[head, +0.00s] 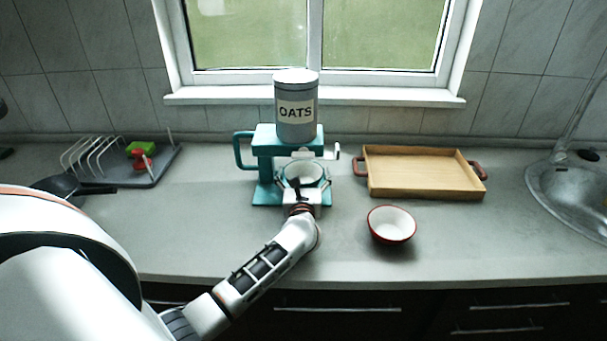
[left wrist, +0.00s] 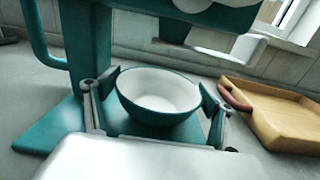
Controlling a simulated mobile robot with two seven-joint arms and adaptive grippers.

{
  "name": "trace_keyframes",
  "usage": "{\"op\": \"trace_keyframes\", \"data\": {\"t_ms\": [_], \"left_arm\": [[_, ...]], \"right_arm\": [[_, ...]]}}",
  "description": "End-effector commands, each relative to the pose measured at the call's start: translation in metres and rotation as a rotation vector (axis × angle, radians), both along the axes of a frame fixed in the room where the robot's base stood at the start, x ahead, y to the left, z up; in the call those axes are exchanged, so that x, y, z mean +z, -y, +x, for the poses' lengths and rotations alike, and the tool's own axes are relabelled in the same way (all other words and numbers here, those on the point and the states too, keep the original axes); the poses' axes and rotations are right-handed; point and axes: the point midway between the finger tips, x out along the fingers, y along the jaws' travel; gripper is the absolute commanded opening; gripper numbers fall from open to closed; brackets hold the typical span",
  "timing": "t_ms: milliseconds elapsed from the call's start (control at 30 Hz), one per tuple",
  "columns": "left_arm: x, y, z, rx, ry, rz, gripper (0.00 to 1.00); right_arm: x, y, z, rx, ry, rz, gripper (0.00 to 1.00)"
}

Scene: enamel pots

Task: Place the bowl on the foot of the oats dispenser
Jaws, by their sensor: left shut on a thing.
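The oats dispenser has a teal stand (head: 265,160) with a grey canister (head: 296,112) labelled OATS on top. Its flat teal foot (left wrist: 48,132) spreads out at counter level. My left gripper (head: 302,184) is shut on a teal bowl (left wrist: 158,100) with a white inside, one finger at each side. The bowl is upright and empty, above the foot and below the spout (left wrist: 212,40). It also shows in the head view (head: 305,170). I cannot tell whether its base touches the foot. My right gripper is not in view.
A second bowl (head: 391,224), white inside with a red rim, stands on the counter to the right. A wooden tray (head: 420,175) lies behind it. A dish rack (head: 150,171) is at the left, a sink (head: 575,190) at the far right. The front right counter is clear.

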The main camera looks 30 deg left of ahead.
Motion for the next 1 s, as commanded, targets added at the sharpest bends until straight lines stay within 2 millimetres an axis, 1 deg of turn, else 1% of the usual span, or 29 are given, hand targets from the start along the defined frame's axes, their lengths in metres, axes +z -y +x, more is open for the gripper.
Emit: {"op": "trace_keyframes", "data": {"t_ms": [267,400,433,500,767,900,1000], "left_arm": [[0.0,0.0,0.0,-0.001,0.003,0.002,0.52],[-0.004,0.0,0.0,-0.001,0.003,0.002,0.52],[-0.005,0.0,0.0,0.0,0.001,0.001,0.86],[-0.004,0.0,0.0,0.0,0.001,0.001,1.0],[-0.004,0.0,0.0,0.0,0.001,0.001,1.0],[0.002,0.0,0.0,0.0,0.002,0.001,1.0],[-0.002,0.009,-0.012,-0.003,0.001,-0.001,1.0]], "right_arm": [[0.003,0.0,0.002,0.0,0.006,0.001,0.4],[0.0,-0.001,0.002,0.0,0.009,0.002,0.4],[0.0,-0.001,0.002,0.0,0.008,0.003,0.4],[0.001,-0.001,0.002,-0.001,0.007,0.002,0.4],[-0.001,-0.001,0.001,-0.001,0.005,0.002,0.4],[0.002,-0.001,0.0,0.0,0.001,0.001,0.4],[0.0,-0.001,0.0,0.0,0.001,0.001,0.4]]}}
